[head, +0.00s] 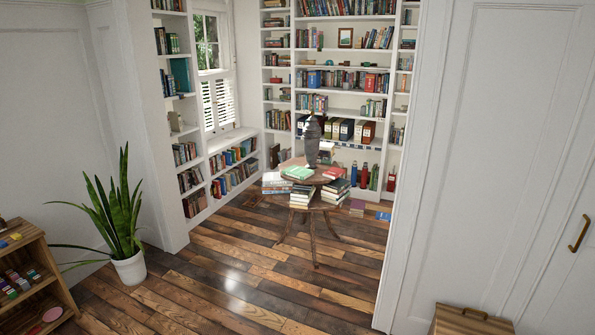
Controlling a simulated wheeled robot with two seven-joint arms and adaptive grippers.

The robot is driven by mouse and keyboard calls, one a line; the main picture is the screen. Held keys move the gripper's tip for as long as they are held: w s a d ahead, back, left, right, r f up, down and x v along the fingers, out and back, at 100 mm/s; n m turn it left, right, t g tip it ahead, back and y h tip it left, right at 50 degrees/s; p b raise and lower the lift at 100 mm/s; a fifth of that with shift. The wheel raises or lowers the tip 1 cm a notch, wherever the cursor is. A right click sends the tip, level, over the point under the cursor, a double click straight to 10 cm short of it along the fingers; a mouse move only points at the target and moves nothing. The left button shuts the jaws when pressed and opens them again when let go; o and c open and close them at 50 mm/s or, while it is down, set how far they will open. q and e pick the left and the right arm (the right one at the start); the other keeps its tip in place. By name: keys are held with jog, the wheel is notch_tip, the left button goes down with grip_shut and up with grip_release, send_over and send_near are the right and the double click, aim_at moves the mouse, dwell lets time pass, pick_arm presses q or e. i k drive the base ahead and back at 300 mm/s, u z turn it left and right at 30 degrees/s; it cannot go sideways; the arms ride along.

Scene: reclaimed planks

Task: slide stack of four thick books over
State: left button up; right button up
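A small round wooden table (326,178) stands in the alcove beyond the doorway. A stack of books (335,192) lies at the right of the table, and another stack (301,195) lies at its front. More books (275,184) lie at its left, and a green-covered book (297,172) lies on the top. I cannot tell which of these is the stack of four thick books, as they are too small to count surely. Neither of my grippers is in view.
A potted plant (130,268) stands at the left, near a low wooden shelf (60,287). A wooden box (470,322) is at the bottom right. A dark sculpture (312,143) stands on the table. The plank floor (230,285) before the table is clear.

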aim_at(301, 196)
jog(key=u, duration=0.5)
jog(key=i, duration=2)
jog(key=z, duration=0.4)
jog(key=i, duration=1.55)
jog(key=z, duration=0.95)
